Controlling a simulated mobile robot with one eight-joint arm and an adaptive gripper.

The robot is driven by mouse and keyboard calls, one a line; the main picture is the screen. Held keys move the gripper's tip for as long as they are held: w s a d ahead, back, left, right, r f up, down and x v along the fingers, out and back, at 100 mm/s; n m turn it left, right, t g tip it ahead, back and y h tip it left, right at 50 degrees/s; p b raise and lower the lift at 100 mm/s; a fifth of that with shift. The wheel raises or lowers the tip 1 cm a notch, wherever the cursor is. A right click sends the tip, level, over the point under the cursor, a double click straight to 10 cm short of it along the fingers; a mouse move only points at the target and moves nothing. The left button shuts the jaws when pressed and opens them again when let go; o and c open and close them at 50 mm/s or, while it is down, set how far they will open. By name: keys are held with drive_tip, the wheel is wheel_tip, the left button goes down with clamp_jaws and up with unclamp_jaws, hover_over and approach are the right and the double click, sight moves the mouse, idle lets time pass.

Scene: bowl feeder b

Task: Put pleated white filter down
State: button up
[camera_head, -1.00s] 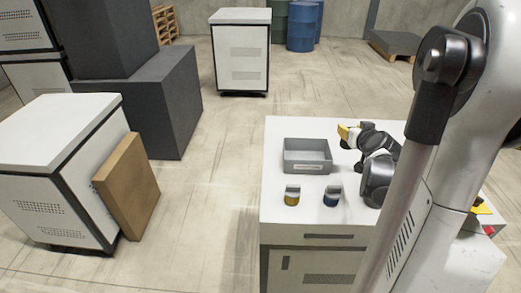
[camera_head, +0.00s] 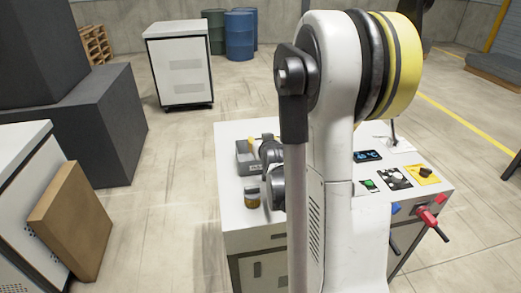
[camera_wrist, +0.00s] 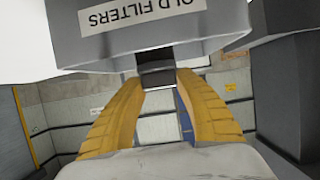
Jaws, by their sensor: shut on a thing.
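My gripper (camera_head: 253,147) shows small in the head view, its yellow fingers at the grey bin (camera_head: 243,168) on the white cabinet. In the wrist view the yellow fingers (camera_wrist: 157,80) stay apart around a small dark piece (camera_wrist: 156,66) at their tips. The piece is in front of the grey bin (camera_wrist: 235,22), whose label reads OLD FILTERS upside down. No white pleats can be made out; most of the held filter is hidden. I cannot tell whether it touches the bin.
A jar with an amber base (camera_head: 252,198) stands on the cabinet top (camera_head: 232,212) in front of the bin. Cards and a small screen (camera_head: 368,156) lie on its right part, with red (camera_head: 428,217) and blue handles at the edge. A cardboard box (camera_head: 70,222) leans at the left.

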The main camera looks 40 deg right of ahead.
drive_tip(key=shift+f+b, duration=0.4)
drive_tip(key=shift+f, duration=0.95)
drive_tip(key=shift+f, duration=0.2)
drive_tip(key=o, duration=1.1)
drive_tip(key=shift+r, duration=0.1)
